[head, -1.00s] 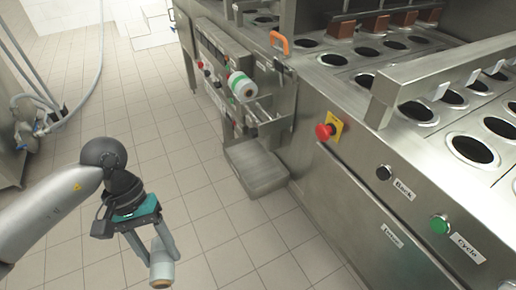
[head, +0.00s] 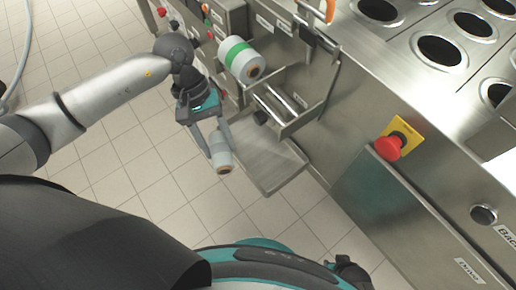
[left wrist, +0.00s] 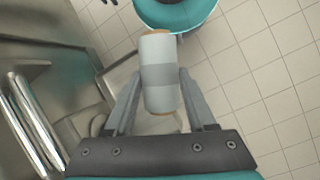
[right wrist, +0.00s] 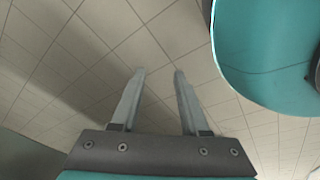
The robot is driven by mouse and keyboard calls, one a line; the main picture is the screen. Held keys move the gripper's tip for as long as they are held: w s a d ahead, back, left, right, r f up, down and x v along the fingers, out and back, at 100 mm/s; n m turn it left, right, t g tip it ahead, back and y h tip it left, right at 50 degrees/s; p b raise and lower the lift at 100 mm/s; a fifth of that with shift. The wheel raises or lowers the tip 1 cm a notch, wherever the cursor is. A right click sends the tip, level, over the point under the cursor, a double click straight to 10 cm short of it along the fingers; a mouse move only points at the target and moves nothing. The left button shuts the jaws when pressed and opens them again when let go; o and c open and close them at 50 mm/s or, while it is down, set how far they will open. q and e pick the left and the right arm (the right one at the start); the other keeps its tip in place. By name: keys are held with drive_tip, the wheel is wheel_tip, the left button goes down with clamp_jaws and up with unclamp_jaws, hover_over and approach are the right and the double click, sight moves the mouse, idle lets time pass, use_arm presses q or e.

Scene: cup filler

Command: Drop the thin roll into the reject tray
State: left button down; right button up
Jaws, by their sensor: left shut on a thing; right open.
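The thin roll (head: 221,160) is pale grey with a darker band and a brown core at its ends. My left gripper (head: 214,148) is shut on it and holds it beside the left edge of the grey metal reject tray (head: 268,160), which is low against the machine. In the left wrist view the roll (left wrist: 160,76) sits between the two fingers, and part of the tray (left wrist: 88,122) shows behind and to the left. My right gripper (right wrist: 158,74) is open and empty above the tiled floor in the right wrist view; I cannot make it out in the head view.
A white and green roll (head: 241,58) sits on the machine just above the bracket with metal bars (head: 280,102). A red stop button (head: 389,147) is on the machine front.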

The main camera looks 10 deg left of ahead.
drive_tip(key=w+a+r+b, duration=0.3)
drive_tip(key=w+r+b, duration=0.1)
drive_tip(key=w, duration=0.2)
use_arm(q)
drive_tip(key=w+a+f+n+t+b, duration=0.2)
drive_tip(key=a+f+n+t+b, duration=0.3)
drive_tip(key=a+f+n, duration=0.75)
drive_tip(key=n+b, duration=0.1)
drive_tip(key=b, duration=0.1)
hover_over(252, 152)
drive_tip(key=shift+s+t+h, duration=0.1)
drive_tip(key=shift+t+h, duration=0.2)
use_arm(e)
drive_tip(key=w+a+r+t, duration=0.1)
drive_tip(key=w+r, duration=0.1)
drive_tip(key=r, duration=0.6)
drive_tip(key=w+a+r+t, duration=0.1)
drive_tip(key=a+r, duration=0.1)
drive_tip(key=r, duration=0.6)
use_arm(q)
drive_tip(key=shift+f+b, duration=0.95)
drive_tip(key=shift+f, duration=0.8)
use_arm(e)
drive_tip(key=shift+w+a+t+y, duration=1.3)
drive_tip(key=shift+w+a+t, duration=0.55)
drive_tip(key=shift+w, duration=0.25)
drive_tip(key=shift+f, duration=0.1)
